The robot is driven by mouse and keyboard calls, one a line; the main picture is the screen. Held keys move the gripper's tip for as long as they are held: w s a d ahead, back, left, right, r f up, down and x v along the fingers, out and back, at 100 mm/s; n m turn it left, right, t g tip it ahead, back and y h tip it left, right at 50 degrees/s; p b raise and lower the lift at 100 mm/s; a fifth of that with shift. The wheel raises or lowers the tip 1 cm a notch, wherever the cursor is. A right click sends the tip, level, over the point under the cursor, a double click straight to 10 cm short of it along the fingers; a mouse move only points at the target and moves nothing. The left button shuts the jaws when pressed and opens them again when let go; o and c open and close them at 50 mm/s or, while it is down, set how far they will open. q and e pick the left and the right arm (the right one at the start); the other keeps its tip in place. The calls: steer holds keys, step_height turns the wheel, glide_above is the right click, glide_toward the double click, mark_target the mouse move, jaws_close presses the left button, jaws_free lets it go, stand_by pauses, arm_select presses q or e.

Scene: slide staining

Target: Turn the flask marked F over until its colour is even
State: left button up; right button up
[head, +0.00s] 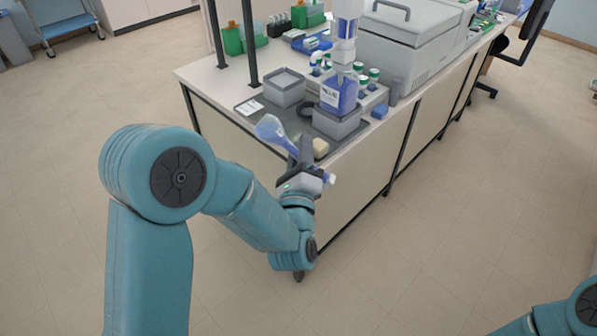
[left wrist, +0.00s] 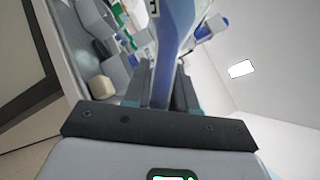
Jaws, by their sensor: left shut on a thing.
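My left gripper (head: 305,152) is shut on the neck of a flask (head: 268,128), just off the bench's near edge. The bulb looks pale blue-grey and the part near the neck a darker blue. In the left wrist view the blue flask (left wrist: 176,30) shows between the fingers of the gripper (left wrist: 165,85). My right gripper is out of view.
On the bench, a dark mat (head: 290,122) bears a grey open box (head: 285,88), a large blue-filled bottle (head: 340,95) on a grey block and a small cream block (head: 320,148). A rack with green-capped bottles (head: 372,78) stands behind.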

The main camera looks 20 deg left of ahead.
arm_select(q)
steer(key=n+g+h, duration=0.2)
steer(key=n, duration=0.5)
steer(key=n+g+h+b, duration=0.1)
steer(key=n+g+h, duration=0.1)
steer(key=n, duration=0.5)
steer(key=n+g+h, duration=0.2)
steer(key=n, duration=0.5)
steer(key=shift+f+b, duration=0.25)
steer(key=shift+b, duration=0.1)
steer(key=shift+r, duration=0.35)
